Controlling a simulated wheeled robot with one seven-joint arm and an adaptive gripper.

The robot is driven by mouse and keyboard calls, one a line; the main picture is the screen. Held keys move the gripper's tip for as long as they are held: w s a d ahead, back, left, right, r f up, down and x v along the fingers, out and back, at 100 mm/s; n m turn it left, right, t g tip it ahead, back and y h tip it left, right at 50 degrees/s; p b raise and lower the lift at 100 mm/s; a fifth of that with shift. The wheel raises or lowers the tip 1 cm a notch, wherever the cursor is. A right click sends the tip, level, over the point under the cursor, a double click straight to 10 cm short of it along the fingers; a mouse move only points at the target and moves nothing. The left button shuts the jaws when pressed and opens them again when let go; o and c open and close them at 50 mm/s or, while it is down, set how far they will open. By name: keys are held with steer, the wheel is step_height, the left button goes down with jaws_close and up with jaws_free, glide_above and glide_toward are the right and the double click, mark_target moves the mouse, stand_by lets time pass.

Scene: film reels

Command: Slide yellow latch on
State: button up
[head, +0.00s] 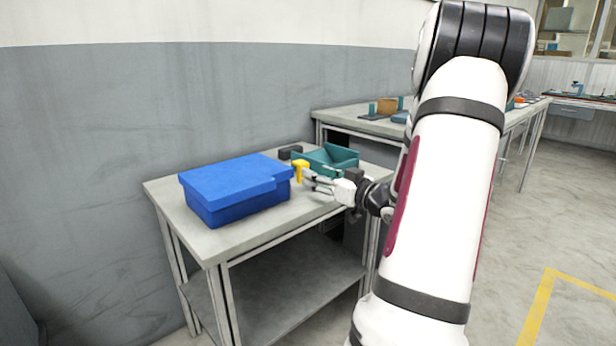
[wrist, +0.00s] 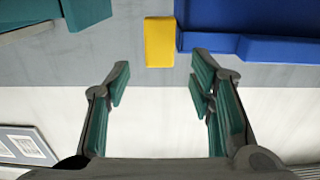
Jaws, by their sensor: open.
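The yellow latch (head: 300,166) is at the right end of the blue box (head: 228,192), which lies with its lid closed on the workbench. In the wrist view the latch (wrist: 159,42) is an upright yellow block close beside the edge of the blue box (wrist: 250,20). I cannot tell whether they touch. My gripper (head: 311,179) is open and empty just to the right of the latch in the head view. In the wrist view the fingers of my gripper (wrist: 160,75) are spread wide, with the latch ahead of the gap between them.
A teal tray (head: 340,155) stands behind my gripper, and it shows at the upper left of the wrist view (wrist: 85,12). A dark block (head: 290,152) lies behind the box. The workbench (head: 163,193) has bare surface along its front. Another bench stands behind.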

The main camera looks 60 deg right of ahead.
mark_target(300, 172)
steer(key=shift+b+x, duration=0.55)
steer(key=shift+x, duration=1.7)
jaws_close()
